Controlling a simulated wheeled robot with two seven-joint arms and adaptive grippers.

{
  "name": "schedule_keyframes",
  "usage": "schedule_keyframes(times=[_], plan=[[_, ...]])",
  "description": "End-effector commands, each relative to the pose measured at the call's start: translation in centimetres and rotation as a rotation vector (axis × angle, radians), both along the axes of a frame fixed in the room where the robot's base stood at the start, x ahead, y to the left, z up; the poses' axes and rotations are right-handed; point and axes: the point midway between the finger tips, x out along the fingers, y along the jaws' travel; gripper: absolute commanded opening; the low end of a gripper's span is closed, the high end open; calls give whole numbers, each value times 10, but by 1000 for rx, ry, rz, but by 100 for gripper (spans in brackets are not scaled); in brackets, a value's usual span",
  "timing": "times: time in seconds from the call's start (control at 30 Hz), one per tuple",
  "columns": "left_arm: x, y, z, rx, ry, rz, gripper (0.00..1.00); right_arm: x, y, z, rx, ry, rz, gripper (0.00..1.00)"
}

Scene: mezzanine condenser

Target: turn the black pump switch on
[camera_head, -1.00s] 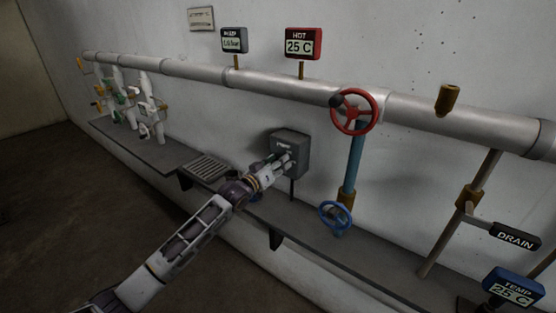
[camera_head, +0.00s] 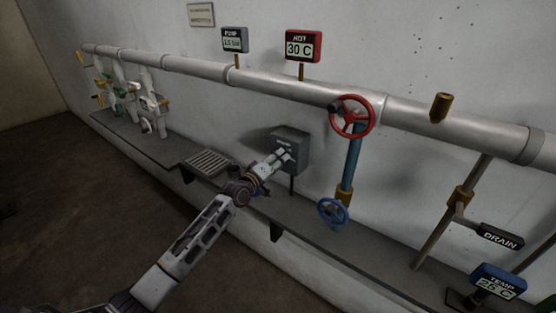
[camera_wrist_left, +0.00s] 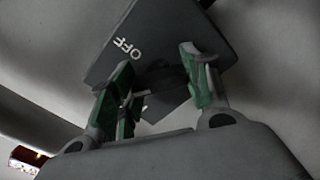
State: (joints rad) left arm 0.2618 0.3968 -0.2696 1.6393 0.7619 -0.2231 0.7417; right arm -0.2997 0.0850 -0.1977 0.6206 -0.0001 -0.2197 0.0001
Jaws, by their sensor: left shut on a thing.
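The pump switch is on a dark grey box (camera_head: 291,147) on the wall, below the long pipe. In the left wrist view the box (camera_wrist_left: 165,35) shows a white OFF label. My left gripper (camera_head: 284,157) is at the front of the box. In the left wrist view, the green-padded fingers of my left gripper (camera_wrist_left: 162,88) stand on both sides of a black switch part (camera_wrist_left: 165,98), and the gripper is shut on it. Most of the switch is hidden by the fingers and the box's shadow. My right gripper is not in view.
A red handwheel (camera_head: 352,117) and a blue handwheel (camera_head: 332,211) are to the right. A HOT display (camera_head: 303,46) reads 30 C; a PUMP display (camera_head: 235,39) is beside it. A grey ledge (camera_head: 300,235) runs below. The floor at left is open.

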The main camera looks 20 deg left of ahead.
Motion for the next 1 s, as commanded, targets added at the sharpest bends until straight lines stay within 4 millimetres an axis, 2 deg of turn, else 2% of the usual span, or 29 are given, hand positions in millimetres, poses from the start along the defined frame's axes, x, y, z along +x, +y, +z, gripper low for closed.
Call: schedule_keyframes(times=[0.47, 0.5, 0.63, 0.87, 1.0], plan=[[0, 1, 0, -22, 7, 0, 24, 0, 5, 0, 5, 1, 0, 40], [0, 0, 0, -21, 6, 0, 51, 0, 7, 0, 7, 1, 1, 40], [0, 0, 0, -21, 6, 0, 68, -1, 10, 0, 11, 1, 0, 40], [0, 0, 0, -19, 6, 0, 70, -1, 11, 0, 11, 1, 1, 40], [0, 0, 0, -19, 6, 1, 70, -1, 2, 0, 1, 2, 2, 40]])
